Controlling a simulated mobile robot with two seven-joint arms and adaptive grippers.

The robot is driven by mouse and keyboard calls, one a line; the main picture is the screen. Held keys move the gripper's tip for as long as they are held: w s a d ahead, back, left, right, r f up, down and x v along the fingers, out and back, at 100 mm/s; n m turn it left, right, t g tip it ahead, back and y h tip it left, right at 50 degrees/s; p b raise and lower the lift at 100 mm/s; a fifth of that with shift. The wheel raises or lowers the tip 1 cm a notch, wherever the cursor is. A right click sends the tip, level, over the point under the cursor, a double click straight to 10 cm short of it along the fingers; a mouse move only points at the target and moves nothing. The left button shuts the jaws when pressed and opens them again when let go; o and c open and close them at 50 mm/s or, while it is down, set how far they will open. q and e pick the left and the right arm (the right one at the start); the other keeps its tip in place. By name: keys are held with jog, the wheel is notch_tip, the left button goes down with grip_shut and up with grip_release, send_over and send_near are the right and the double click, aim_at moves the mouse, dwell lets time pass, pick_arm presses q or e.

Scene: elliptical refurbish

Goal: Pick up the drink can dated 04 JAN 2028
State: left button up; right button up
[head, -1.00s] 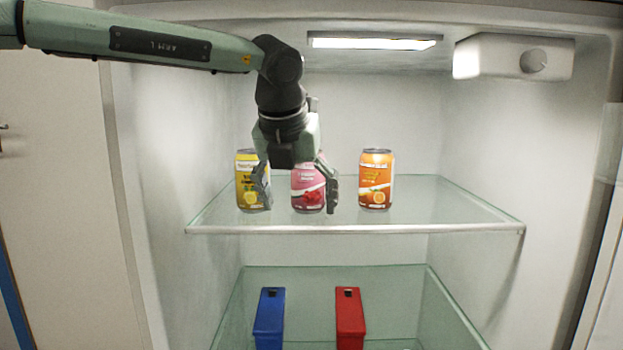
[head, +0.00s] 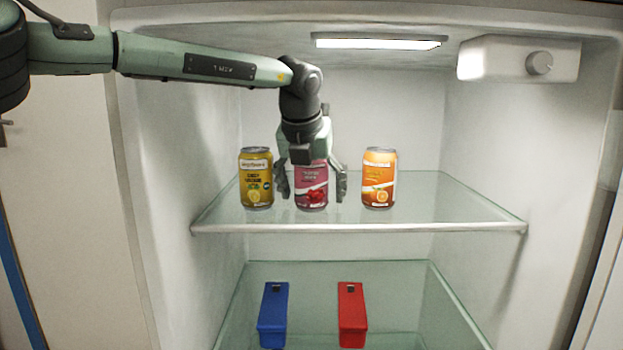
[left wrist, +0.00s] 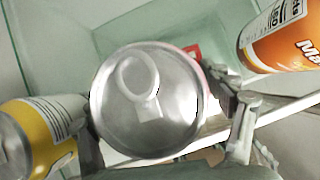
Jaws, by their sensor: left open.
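Three drink cans stand upright in a row on the glass shelf: a yellow can (head: 256,178), a pink can (head: 312,188) and an orange can (head: 379,178). No date is readable on any of them. My left gripper (head: 312,188) is open, with one finger on each side of the pink can. The left wrist view looks down on the pink can's silver top (left wrist: 148,100) between the fingers (left wrist: 165,130); I cannot tell whether they touch it. The yellow can (left wrist: 35,140) and the orange can (left wrist: 280,38) flank it there. My right gripper is not in view.
The glass shelf (head: 450,215) has free room right of the orange can. Below, a blue box (head: 273,315) and a red box (head: 352,315) stand in a glass bin. A light (head: 380,43) and a white control box (head: 518,60) hang from the fridge ceiling.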

pick_arm(q)
jog(key=c, duration=1.6)
jog(key=shift+r, duration=0.1)
